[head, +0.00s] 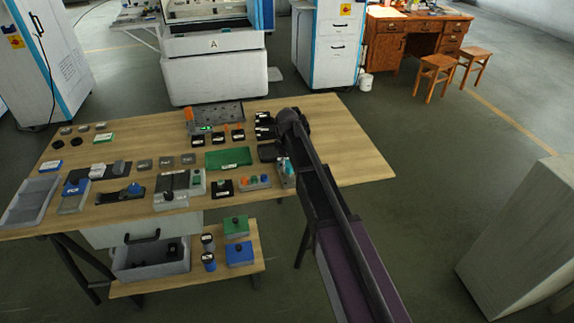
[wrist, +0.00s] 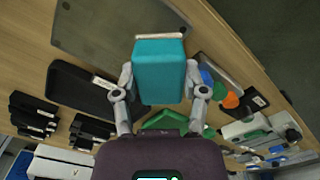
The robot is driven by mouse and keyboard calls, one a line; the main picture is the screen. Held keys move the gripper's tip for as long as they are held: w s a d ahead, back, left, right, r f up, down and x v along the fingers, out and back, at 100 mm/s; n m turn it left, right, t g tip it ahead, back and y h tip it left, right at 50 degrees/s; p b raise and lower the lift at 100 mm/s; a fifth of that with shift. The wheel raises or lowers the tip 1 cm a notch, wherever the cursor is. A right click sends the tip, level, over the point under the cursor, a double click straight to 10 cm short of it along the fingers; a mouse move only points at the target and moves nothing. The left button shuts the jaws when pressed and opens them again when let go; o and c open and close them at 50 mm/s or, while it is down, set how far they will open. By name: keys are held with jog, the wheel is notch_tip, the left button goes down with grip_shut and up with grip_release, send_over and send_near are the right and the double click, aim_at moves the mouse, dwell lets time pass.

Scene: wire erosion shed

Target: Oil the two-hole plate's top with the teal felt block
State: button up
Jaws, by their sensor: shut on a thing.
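The teal felt block (wrist: 159,72) is held between the two fingers of my gripper (wrist: 160,88) in the wrist view, with a pale strip along its far edge. My gripper is shut on it. In the head view, my gripper (head: 285,170) is over the right part of the workbench, largely hidden by my arm, and a bit of teal shows there. I cannot pick out the two-hole plate for sure.
The wooden workbench (head: 345,155) is crowded left of my arm: a green mat (head: 228,157), a block with coloured knobs (head: 255,182), small grey blocks (head: 167,161) and a grey tray (head: 30,200). A black pad (wrist: 80,88) lies left of the block. The bench's right end is clear.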

aim_at(288, 165)
jog(key=shift+r+p, duration=0.95)
jog(key=shift+r, duration=0.3)
jog(key=shift+r, duration=0.1)
jog(key=shift+r+p, duration=1.4)
jog(key=shift+p, duration=0.15)
jog(key=shift+s+d+f+b, duration=0.3)
jog(key=shift+s+f+b, duration=0.05)
jog(key=shift+s+b, duration=0.05)
jog(key=shift+s+f, duration=0.1)
jog(key=shift+s+a, duration=0.15)
